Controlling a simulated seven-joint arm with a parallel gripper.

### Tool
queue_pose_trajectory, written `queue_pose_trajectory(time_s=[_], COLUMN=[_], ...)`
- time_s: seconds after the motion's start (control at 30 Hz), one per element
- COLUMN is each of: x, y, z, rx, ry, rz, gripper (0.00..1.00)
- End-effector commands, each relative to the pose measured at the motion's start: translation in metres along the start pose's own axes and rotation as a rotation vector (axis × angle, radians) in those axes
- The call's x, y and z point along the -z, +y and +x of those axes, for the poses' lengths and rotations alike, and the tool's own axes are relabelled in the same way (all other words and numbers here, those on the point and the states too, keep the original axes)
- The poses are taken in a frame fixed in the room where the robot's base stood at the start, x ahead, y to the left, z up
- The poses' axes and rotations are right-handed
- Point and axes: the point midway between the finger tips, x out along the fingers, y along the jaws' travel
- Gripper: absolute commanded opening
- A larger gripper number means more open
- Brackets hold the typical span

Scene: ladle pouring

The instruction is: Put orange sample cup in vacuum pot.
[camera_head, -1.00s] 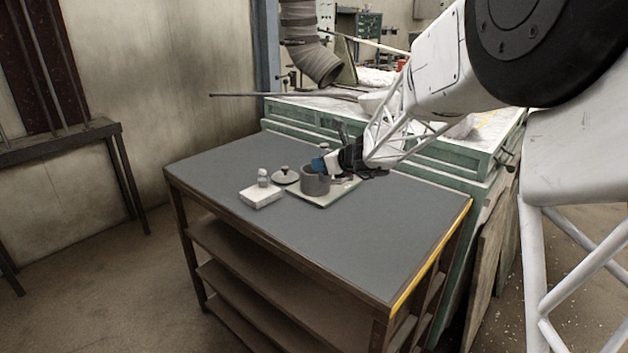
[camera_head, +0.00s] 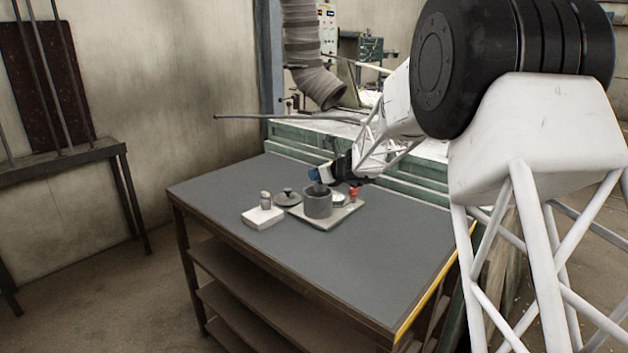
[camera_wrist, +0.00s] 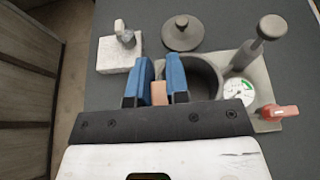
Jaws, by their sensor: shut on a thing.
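My gripper (camera_wrist: 158,88) has blue fingers and is shut on a small orange sample cup (camera_wrist: 158,94), which shows only in part between them. The dark grey vacuum pot (camera_wrist: 222,75) is just right of the fingers in the wrist view, with its near left side hidden behind them. In the head view my gripper (camera_head: 316,175) is above the rim of the pot (camera_head: 318,206); the cup cannot be made out there. I cannot tell whether the cup is over the opening or the rim.
The pot stands on a light tray (camera_head: 342,212) with a gauge (camera_wrist: 238,92), a red handle (camera_wrist: 279,111) and an upright post (camera_wrist: 247,55). A round knobbed lid (camera_wrist: 183,34) and a white block (camera_wrist: 120,53) bearing small items lie nearby. The front tabletop (camera_head: 350,255) is clear.

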Motion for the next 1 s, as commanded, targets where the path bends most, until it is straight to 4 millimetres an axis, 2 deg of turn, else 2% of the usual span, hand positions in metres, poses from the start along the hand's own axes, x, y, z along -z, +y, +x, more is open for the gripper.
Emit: queue_pose_trajectory(time_s=[0.2,0.4,0.83,1.0], x=[-0.005,-0.009,-0.01,-0.001], y=[-0.018,-0.028,-0.03,-0.029], z=[0.021,0.032,0.035,0.038], rx=[0.0,0.0,0.0,0.0], ry=[0.0,0.0,0.0,0.001], rz=[0.0,0.0,0.0,0.002], gripper=[0.0,0.0,0.0,0.0])
